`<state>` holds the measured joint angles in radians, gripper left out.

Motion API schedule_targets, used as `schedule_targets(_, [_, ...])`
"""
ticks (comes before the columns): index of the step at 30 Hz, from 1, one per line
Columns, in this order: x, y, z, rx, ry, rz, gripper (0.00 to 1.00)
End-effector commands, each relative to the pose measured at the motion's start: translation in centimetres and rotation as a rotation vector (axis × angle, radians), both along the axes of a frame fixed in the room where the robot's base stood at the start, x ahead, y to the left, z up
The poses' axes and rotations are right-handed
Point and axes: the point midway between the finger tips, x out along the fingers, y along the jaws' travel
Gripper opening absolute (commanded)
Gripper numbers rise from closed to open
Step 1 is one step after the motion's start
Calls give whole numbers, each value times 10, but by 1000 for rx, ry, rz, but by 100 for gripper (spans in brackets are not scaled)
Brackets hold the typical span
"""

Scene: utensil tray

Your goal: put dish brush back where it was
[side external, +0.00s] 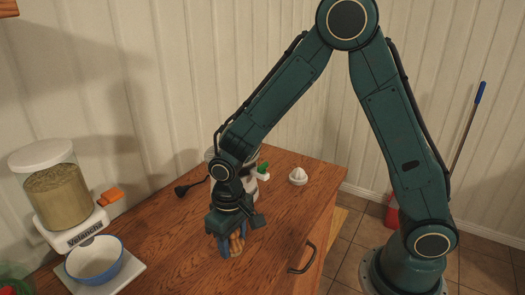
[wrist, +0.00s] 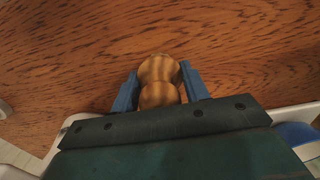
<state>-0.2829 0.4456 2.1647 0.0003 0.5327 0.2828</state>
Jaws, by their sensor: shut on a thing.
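The dish brush shows as a rounded, turned wooden piece (wrist: 158,78) between the two blue fingertips in the wrist view. In the side view a small part of the wood (side external: 237,243) shows at the jaws, low over the wooden counter. My gripper (wrist: 160,88) is shut on it, one finger on each side. The jaws point down in the side view (side external: 232,243). Much of the brush is hidden by the gripper, and I cannot tell whether it touches the counter. No utensil tray is clearly visible in the side view.
A grain dispenser (side external: 58,195) with a blue-rimmed bowl (side external: 95,260) stands at the left. A black plug (side external: 183,189) and a white juicer (side external: 298,176) lie farther back. A green-and-white item (side external: 262,172) is partly behind my arm. The counter (side external: 165,245) left of the gripper is clear.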

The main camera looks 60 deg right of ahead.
Motion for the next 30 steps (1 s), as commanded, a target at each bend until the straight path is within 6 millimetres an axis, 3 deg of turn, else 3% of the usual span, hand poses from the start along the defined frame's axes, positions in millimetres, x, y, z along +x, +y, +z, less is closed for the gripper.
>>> schedule_targets(15, [0, 0, -7, 0, 0, 0, 24])
schedule_targets(16, [0, 0, -7, 0, -1, 0, 51])
schedule_targets(18, [0, 0, -7, 0, -1, 0, 65])
schedule_targets(30, [0, 0, -5, 1, -2, 0, 67])
